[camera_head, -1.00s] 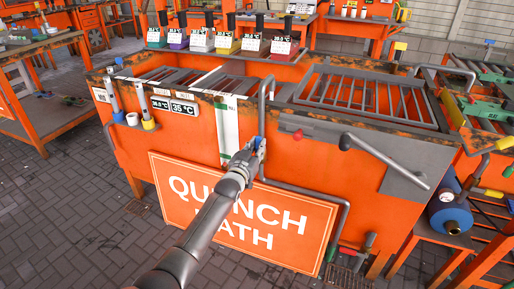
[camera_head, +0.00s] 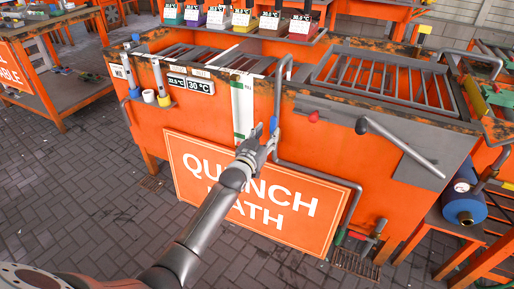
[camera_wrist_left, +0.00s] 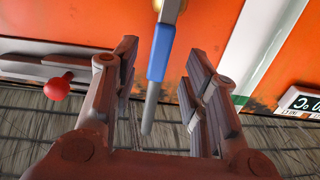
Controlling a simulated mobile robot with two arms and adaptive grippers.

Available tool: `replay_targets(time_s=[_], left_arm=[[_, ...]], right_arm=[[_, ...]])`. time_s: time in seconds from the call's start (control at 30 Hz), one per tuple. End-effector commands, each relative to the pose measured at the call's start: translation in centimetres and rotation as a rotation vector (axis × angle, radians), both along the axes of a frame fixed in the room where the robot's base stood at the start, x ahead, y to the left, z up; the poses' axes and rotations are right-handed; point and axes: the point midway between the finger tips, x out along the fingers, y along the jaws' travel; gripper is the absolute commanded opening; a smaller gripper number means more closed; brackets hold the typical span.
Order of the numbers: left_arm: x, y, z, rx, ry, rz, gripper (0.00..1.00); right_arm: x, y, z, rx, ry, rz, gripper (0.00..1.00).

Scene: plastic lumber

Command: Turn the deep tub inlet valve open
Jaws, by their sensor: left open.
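A lever with a blue sleeve and grey tip (camera_wrist_left: 160,52), apparently the valve handle, runs between my left gripper's fingers in the left wrist view. In the head view a small blue piece (camera_head: 273,124) shows on the grey pipe at the front of the orange quench tub (camera_head: 330,135). My left gripper (camera_head: 266,136) is open at this pipe, just below and left of the blue part. In the wrist view its fingers (camera_wrist_left: 162,62) stand apart on both sides of the lever, with gaps visible. The valve body is not clear. My right gripper is out of view.
A "QUENCH BATH" sign (camera_head: 260,196) leans at the tub front beneath my arm. A red knob (camera_head: 313,116) and a long grey lever (camera_head: 400,148) stick out to the right. A blue cylinder (camera_head: 463,204) sits at far right.

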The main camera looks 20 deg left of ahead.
Motion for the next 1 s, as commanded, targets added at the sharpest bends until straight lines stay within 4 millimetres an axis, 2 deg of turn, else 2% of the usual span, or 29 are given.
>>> replay_targets(time_s=[0.3, 0.5, 0.7, 1.0], left_arm=[[-4.7, 0.2, -0.1, 0.001, 0.000, 0.000, 0.41], [-6.8, 0.3, -0.1, 0.001, 0.001, 0.000, 0.41], [-7.4, 0.3, 0.0, 0.001, 0.000, 0.001, 0.41], [-7.5, 0.3, 0.0, 0.001, 0.000, 0.000, 0.41]], right_arm=[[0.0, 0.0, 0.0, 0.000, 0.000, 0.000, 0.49], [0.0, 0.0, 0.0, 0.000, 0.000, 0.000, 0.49], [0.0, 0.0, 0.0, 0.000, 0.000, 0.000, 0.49], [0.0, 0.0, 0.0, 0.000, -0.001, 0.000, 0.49]])
